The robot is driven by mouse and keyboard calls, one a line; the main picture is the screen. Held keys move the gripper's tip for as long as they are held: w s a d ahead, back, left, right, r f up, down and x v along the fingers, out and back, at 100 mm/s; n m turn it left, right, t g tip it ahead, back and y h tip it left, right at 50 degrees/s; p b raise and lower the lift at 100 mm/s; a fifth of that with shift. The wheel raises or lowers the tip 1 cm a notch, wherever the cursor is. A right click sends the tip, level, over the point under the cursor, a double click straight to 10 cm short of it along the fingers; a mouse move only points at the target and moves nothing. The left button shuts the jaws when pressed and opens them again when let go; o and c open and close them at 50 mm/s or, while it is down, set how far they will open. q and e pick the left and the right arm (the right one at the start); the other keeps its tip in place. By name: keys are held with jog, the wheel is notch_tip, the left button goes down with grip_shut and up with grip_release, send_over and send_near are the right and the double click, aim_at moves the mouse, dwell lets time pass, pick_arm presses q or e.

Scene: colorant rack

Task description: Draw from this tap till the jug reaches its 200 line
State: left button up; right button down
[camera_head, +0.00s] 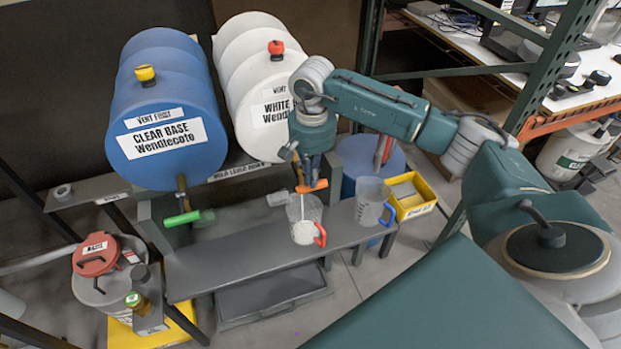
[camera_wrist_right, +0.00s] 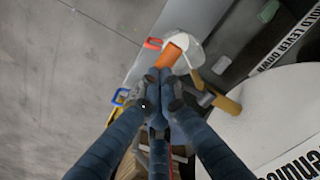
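The clear jug with a red handle (camera_head: 305,221) stands on the grey bench under the tap of the white drum. White liquid fills its lower part, and a thin white stream runs into it from the tap. Its level against the marks is too small to read. The tap's orange lever (camera_head: 311,187) lies level; it also shows in the right wrist view (camera_wrist_right: 173,50). My right gripper (camera_head: 310,176) is at this lever from above, its fingertips together and touching it, apparently pressing rather than gripping. My left gripper is out of view.
A second clear jug with a blue handle (camera_head: 372,199) stands to the right on the bench (camera_head: 235,258). A yellow bin (camera_head: 413,205) is beyond it. The blue drum (camera_head: 160,110), with a green tap lever (camera_head: 181,219), is left. A red-lidded waste can (camera_head: 97,265) stands front left.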

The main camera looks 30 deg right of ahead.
jog(key=shift+f+b, duration=1.05)
jog(key=shift+f, duration=0.25)
dwell(1.8)
jog(key=shift+r+p, duration=0.85)
jog(key=shift+r, duration=1.05)
jog(key=shift+r+p, duration=1.35)
jog(key=shift+r, duration=1.1)
